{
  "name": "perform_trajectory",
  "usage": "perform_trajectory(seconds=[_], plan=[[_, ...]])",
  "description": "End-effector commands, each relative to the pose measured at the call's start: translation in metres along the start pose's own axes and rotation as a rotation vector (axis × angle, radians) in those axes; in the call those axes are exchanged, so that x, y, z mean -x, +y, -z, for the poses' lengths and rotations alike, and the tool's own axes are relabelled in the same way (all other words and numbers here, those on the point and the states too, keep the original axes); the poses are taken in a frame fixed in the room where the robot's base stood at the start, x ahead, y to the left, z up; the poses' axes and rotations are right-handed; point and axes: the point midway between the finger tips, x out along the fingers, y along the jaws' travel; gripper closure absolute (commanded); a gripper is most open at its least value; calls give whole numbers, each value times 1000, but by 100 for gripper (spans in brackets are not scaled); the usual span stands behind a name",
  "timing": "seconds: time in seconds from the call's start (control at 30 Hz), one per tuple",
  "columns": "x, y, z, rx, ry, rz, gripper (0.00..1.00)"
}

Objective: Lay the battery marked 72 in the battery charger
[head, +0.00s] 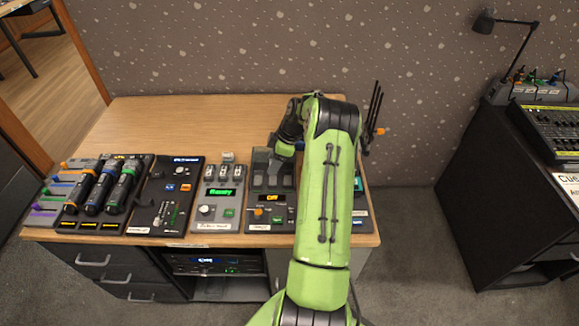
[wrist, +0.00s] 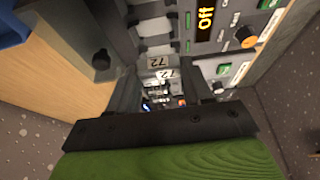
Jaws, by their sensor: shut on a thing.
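My gripper (wrist: 163,88) is shut on a small dark object, which I take to be the battery (wrist: 164,75). Two small labels reading 72 show there, one just above the other; I cannot tell whether both are on the battery. The gripper is low over the back part of a grey unit (head: 264,203) with an amber Off display, which I take to be the battery charger. This unit also shows in the wrist view (wrist: 232,42). My arm hides its right side in the head view. Contact between battery and unit is unclear.
Left of it stands a grey unit (head: 218,212) with a green display. A black panel (head: 168,200) and a rack of dark handheld units (head: 97,190) are further left. The back left of the wooden desk (head: 180,120) is clear; a wall is behind.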

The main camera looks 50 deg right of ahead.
Motion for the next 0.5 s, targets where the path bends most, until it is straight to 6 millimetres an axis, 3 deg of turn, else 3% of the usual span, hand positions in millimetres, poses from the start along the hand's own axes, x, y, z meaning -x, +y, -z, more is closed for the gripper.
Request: perform_trajectory(seconds=[0.27,0.5], plan=[[-15,3,-3,-4,-1,0,80],[-41,3,-14,-4,-1,0,80]])
